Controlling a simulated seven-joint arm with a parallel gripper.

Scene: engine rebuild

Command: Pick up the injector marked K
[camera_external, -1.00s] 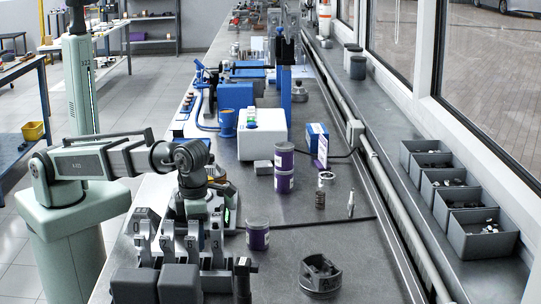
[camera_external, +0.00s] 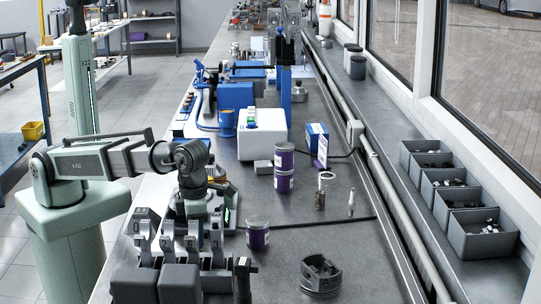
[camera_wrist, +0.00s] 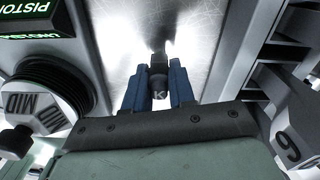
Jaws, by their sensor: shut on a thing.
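The injector marked K (camera_wrist: 159,94) is a small dark part with a white letter K on it, in the middle of the wrist view. My gripper (camera_wrist: 158,80) is shut on it, with a blue finger on each side. Its thin end points away from my wrist, toward a bright metal surface. In the external view my wrist is above the left part of the bench, behind the row of numbered upright rods (camera_external: 215,243). The fingers and the injector are hidden there.
A round part marked MID (camera_wrist: 40,105) is left of my gripper; a part with a numeral (camera_wrist: 290,148) is close at right. Purple cans (camera_external: 258,238), a spring (camera_external: 320,201), a slim upright part (camera_external: 351,203) and a dark round holder (camera_external: 320,275) stand on the bench.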

